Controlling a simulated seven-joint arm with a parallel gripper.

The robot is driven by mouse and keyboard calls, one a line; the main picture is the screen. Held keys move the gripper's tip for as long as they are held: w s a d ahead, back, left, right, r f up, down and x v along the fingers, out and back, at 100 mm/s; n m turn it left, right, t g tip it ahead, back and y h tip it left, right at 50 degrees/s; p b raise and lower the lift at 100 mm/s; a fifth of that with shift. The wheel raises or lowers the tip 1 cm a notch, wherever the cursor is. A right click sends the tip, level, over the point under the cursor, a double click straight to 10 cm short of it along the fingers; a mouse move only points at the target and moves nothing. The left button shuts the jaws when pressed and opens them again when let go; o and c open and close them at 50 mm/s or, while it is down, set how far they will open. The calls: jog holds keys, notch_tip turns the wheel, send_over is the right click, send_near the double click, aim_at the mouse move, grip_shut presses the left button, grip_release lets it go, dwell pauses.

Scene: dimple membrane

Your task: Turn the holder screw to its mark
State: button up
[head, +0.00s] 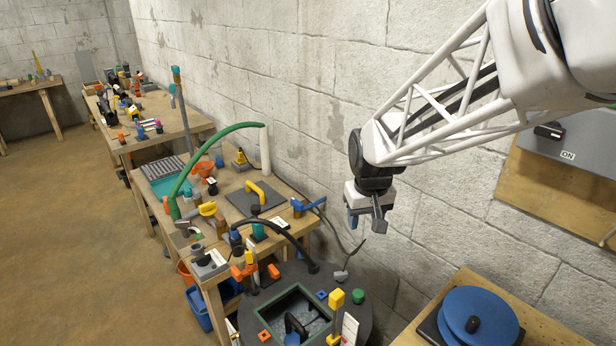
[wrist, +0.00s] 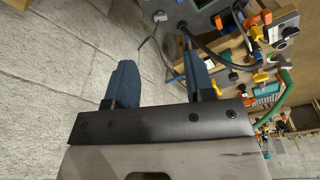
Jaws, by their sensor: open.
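My gripper (head: 366,222) hangs in the air in front of the block wall, above and behind the round dark table. In the wrist view its two blue fingers (wrist: 160,65) stand apart with nothing between them. I cannot tell which part is the holder screw or see its mark. The round dark table (head: 372,318) carries a square basin (head: 263,318) with a green edge. Beside the basin are a yellow-topped post (head: 337,299), a green knob (head: 358,296) and small blue and orange pieces. My gripper touches none of them.
A wooden bench (head: 222,272) crowded with tools stands behind the round table, with a green hose (head: 222,131) arching over it. A blue disc (head: 483,300) with a black knob lies on a board at right. A grey panel (head: 580,140) hangs on the wall. Floor at left is clear.

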jog(key=w+a+f+n, duration=0.1)
jog(key=w+a+f, duration=0.5)
jog(key=w, duration=0.1)
jog(key=n+g, duration=0.2)
jog(key=n, duration=0.2)
send_over(274, 269)
jog(key=f, duration=2.6)
jog(key=shift+s+d+f, duration=0.15)
jog(key=shift+d+f, duration=0.1)
jog(key=shift+d, duration=0.05)
jog(key=shift+a+f, duration=0.35)
jog(key=shift+f, duration=0.15)
jog(key=shift+f, duration=0.15)
jog(key=shift+f, duration=3.8)
grip_shut()
